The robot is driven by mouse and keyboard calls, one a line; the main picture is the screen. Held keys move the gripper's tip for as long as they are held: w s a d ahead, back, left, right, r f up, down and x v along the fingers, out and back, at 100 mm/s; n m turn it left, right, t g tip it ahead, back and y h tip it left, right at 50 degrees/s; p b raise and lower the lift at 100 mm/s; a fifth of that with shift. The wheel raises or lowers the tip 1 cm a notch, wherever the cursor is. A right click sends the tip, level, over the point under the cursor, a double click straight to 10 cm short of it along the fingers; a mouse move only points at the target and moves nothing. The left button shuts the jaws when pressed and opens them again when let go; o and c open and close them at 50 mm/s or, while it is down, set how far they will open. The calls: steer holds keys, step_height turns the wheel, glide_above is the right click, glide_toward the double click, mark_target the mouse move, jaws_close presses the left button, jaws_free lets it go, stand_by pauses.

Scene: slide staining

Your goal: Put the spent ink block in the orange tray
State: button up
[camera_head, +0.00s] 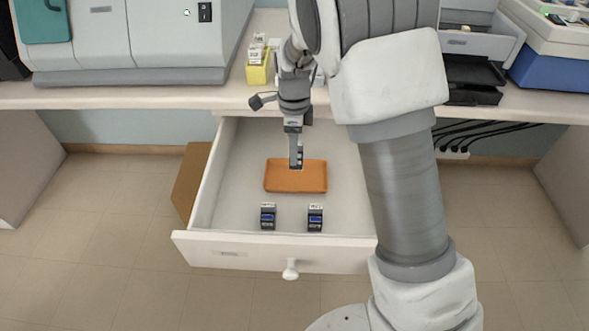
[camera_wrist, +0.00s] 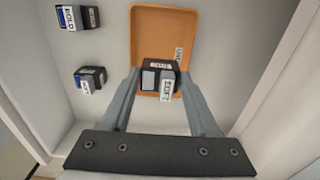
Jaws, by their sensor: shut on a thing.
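The orange tray (camera_head: 280,181) lies on the floor of the open drawer; it also shows in the wrist view (camera_wrist: 150,22). My gripper (camera_head: 296,160) points down over the tray's far part. In the wrist view, my gripper's fingers (camera_wrist: 160,84) are closed on the sides of a dark ink block (camera_wrist: 156,66) with a white lettered label. The block is over the tray in the picture; I cannot tell whether it touches the tray floor. Fingers and arm hide part of it in the head view.
Two dark blocks with blue faces, one left (camera_head: 268,216) and one right (camera_head: 315,217), stand near the drawer front (camera_head: 240,250). The drawer walls enclose the tray. A yellow holder (camera_head: 258,72) stands on the counter above. The drawer floor left of the tray is clear.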

step_height(320, 180, down, 6)
steer(key=shift+r+b, duration=0.1)
steer(key=shift+b, duration=0.6)
steer(key=o, duration=1.4)
steer(key=shift+f, duration=0.2)
steer(key=shift+c, duration=0.2)
step_height(320, 180, up, 12)
steer(key=p, duration=0.3)
steer(key=shift+r, duration=0.25)
